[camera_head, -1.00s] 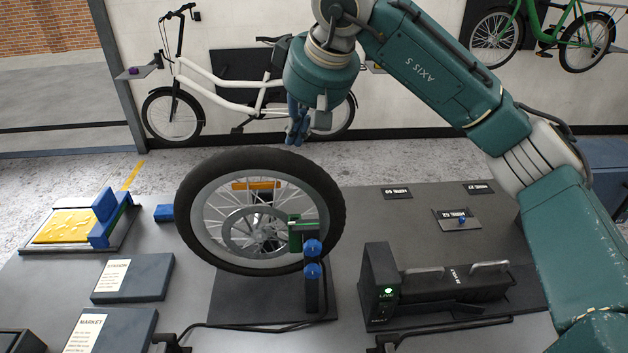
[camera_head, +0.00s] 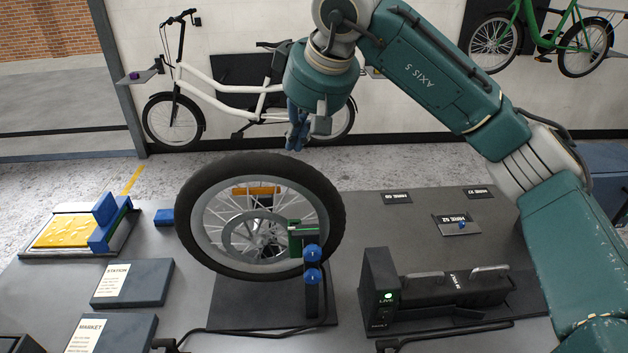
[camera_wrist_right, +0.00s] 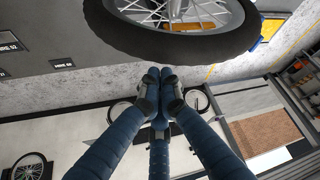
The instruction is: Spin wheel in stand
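The spoked wheel (camera_head: 338,220) with a black tyre stands upright, tilted, in a dark stand (camera_head: 311,296) with a green clamp (camera_head: 303,238) and blue knobs. My right gripper (camera_head: 294,148) points down near the wheel's top right in the head view. In the right wrist view its blue fingers (camera_wrist_right: 160,78) are drawn together at the tips with nothing seen between them. The tyre (camera_wrist_right: 180,45) lies beyond the tips there, and a gap of floor shows between them. My left gripper is in neither view.
The grey table (camera_head: 190,300) holds a yellow tray (camera_head: 70,231) at left, the station (camera_head: 150,284) and market (camera_head: 130,331) blocks, and a black unit with a green light (camera_head: 380,290) at right. A white cargo bike (camera_head: 225,86) stands behind.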

